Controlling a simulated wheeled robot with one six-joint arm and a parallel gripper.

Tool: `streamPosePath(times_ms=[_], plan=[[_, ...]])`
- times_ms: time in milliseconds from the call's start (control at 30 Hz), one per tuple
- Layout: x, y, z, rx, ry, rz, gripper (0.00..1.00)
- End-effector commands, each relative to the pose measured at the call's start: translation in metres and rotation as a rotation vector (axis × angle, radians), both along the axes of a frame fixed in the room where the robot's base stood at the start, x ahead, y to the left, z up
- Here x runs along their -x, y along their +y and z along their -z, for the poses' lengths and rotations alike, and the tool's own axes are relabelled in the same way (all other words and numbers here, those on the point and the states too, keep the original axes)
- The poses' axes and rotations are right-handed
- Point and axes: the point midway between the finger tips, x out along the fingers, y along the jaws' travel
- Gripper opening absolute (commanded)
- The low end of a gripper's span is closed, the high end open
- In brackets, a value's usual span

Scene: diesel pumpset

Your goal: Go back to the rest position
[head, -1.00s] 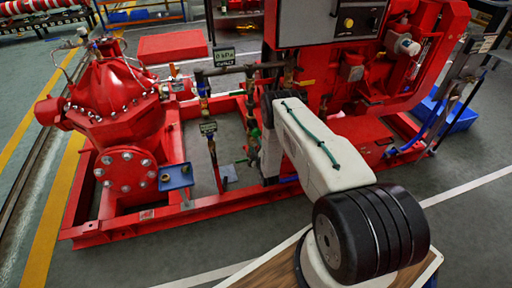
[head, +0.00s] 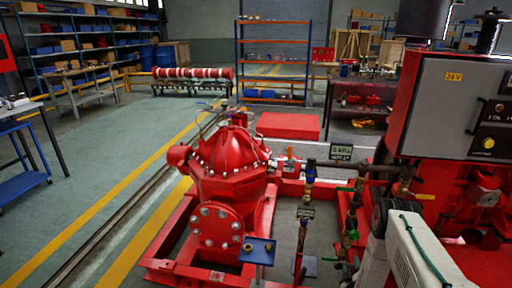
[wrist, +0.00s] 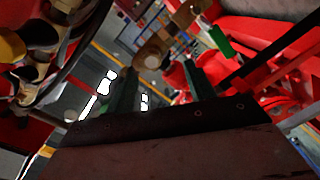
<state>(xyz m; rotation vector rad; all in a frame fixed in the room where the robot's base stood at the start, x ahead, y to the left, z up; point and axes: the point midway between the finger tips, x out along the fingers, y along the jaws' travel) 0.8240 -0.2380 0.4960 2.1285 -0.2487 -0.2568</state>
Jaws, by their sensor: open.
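My gripper (wrist: 160,80) shows in the wrist view, with two dark fingers apart and nothing seen between them. In the head view my white arm is at the lower right, in front of the pumpset, and I cannot make out the gripper there. The red pump (head: 232,165) stands on its red base frame (head: 165,268) left of the arm. In the wrist view, a brass-coloured fitting (wrist: 152,55) lies beyond the fingertips and a green handle (wrist: 221,40) is up and right of them. I cannot tell whether the fingers touch anything.
The grey control box (head: 450,105) and valved pipes (head: 350,185) are close to my arm. A blue bracket plate (head: 258,250) is in front of the pump. Open floor (head: 100,190) lies to the left, with a blue trolley (head: 22,180). Shelving (head: 275,60) stands behind.

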Motion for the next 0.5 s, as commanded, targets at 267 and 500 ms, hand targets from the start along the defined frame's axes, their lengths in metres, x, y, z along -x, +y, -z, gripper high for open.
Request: streamPosePath(times_ms=[267, 500], plan=[[0.046, 0.014, 0.076, -0.349, 0.446, 0.081, 0.54], [0.057, 0.027, 0.026, -0.601, 0.782, 0.219, 0.54]])
